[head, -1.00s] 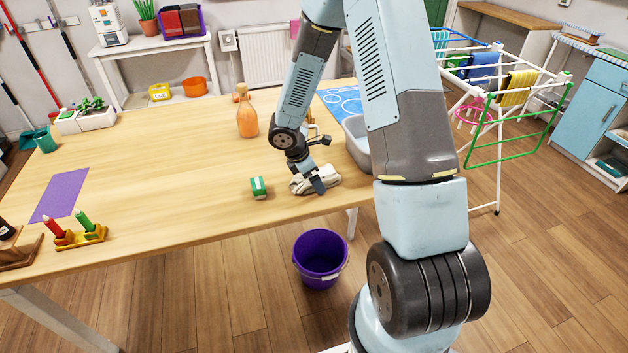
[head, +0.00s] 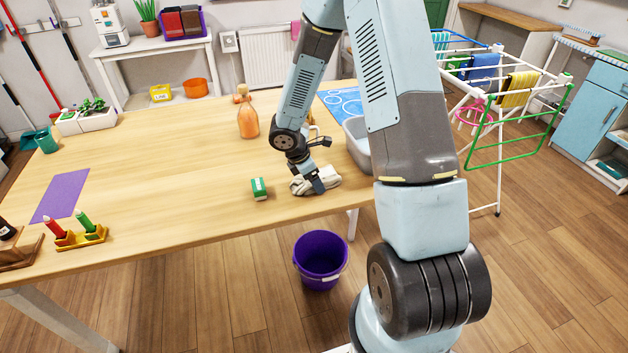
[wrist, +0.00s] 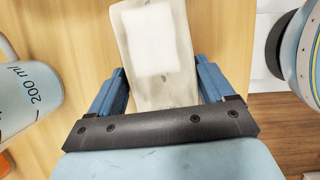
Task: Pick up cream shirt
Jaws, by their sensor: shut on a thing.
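The cream shirt (head: 328,179) lies folded in a small bundle on the wooden table (head: 180,165), near its front edge. My gripper (head: 317,186) is down at the shirt, its fingers low over the bundle. In the wrist view the pale folded shirt (wrist: 155,50) sits between the two blue fingers of my gripper (wrist: 160,85), which is shut on it. The shirt appears to rest on the table still. Part of the shirt is hidden by the fingers in the head view.
A grey basin (head: 357,140) is partly behind my arm. An orange bottle (head: 247,115) stands further back. A purple bucket (head: 321,262) is on the floor.

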